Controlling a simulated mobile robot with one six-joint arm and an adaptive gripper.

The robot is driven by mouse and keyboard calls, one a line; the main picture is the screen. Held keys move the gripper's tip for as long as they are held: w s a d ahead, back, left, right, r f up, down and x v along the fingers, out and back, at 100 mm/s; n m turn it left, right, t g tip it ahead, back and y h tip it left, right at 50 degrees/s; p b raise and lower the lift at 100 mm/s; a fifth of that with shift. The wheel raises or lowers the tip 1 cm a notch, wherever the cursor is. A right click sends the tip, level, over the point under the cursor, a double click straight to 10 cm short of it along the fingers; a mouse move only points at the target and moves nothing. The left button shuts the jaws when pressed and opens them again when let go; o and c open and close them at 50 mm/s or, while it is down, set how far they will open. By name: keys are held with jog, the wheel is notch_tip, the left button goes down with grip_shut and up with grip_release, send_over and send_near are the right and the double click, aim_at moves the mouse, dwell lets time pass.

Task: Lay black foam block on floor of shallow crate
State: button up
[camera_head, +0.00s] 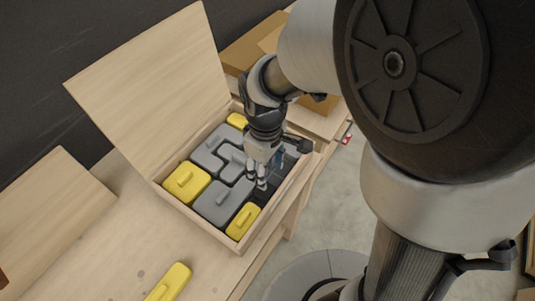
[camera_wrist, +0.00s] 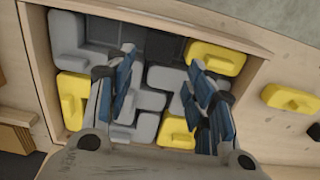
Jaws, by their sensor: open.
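The shallow crate (camera_head: 187,212) is a light wooden box on the bench, and its rim also shows in the wrist view (camera_wrist: 38,70). A small black piece, apparently the black foam block (camera_wrist: 163,47), lies low in the crate beside a yellow block (camera_wrist: 215,57). A dark grey area (camera_wrist: 118,30) next to it looks like bare crate floor; I cannot tell exactly where the two meet. My gripper (camera_head: 257,184) points down over the crate's right part. In the wrist view its blue-padded fingers (camera_wrist: 165,95) stand wide apart with nothing between them.
Grey blocks (camera_head: 222,202) and yellow blocks (camera_head: 187,181) fill much of the crate. A wooden lid or panel (camera_head: 155,85) stands upright behind it. A loose yellow block (camera_head: 168,283) lies on the bench in front. Cardboard boxes (camera_head: 250,45) sit behind.

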jog(key=s+d+r+m+t, duration=0.4)
jog(key=s+d+r+m, duration=0.6)
jog(key=r, duration=0.6)
jog(key=shift+s+d+t, duration=0.3)
jog(key=shift+s+d, duration=0.6)
jog(key=shift+s, duration=0.3)
